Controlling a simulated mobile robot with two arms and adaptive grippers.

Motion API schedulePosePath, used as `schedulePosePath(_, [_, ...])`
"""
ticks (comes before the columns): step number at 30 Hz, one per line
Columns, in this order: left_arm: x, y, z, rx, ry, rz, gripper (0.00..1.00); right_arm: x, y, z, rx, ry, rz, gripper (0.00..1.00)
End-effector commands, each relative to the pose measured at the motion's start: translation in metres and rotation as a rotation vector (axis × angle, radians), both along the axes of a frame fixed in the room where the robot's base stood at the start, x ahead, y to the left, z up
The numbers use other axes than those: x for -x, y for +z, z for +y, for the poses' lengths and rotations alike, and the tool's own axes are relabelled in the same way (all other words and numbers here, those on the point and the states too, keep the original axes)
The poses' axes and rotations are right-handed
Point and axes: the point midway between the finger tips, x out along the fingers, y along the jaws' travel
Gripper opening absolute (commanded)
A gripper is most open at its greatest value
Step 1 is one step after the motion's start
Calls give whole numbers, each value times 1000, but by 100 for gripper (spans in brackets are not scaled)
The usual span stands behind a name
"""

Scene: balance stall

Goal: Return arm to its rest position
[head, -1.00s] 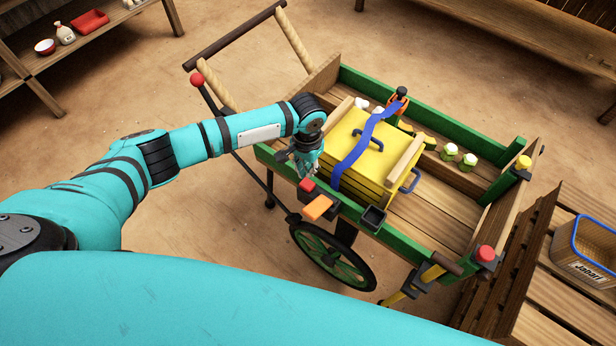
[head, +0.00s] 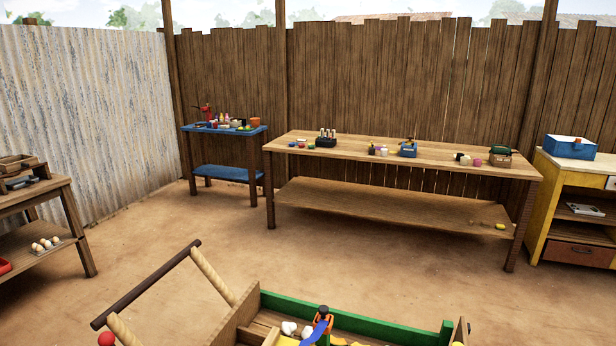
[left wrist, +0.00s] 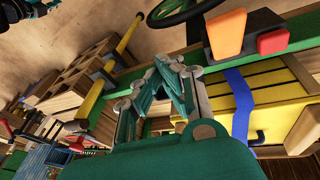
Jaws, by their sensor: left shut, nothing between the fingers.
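My left gripper (left wrist: 170,75) shows in the left wrist view, its fingers drawn together with nothing between them. It is close to the green side rail of the cart. The yellow box (left wrist: 272,100) with the blue strap (left wrist: 240,100) lies to its right in that view. An orange lever (left wrist: 226,33) and a red block (left wrist: 272,41) are above and to the right of the fingers. In the head view neither gripper shows. The cart's far end, with its green rail (head: 370,320) and the blue strap end (head: 318,332), is at the bottom edge.
A long wooden table (head: 390,153) with small items stands along the fence. A blue table (head: 226,130) is left of it, and a yellow cabinet (head: 572,190) is at right. A shelf (head: 55,205) stands at left. Dirt floor between is clear.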

Motion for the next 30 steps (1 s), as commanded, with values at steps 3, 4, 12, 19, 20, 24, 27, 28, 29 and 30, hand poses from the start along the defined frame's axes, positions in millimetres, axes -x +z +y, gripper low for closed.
schedulePosePath(3, [31,15,13,39,71,-48,0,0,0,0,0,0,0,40])
schedulePosePath(4, [36,18,20,37,92,-61,0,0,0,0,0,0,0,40])
schedulePosePath(12, [74,36,84,-38,243,-121,0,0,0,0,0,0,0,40])
schedulePosePath(19, [105,49,133,-132,338,-137,0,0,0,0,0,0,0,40])
schedulePosePath(20, [109,50,139,-145,349,-139,0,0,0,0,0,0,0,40])
schedulePosePath(24, [129,59,168,-214,399,-141,0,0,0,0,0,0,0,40])
schedulePosePath(27, [120,34,164,-210,388,-131,0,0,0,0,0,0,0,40])
schedulePosePath(28, [118,27,164,-211,388,-128,0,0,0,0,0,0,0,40])
schedulePosePath(29, [117,21,163,-211,387,-126,0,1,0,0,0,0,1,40])
schedulePosePath(30, [115,12,163,-212,386,-123,0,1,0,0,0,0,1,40])
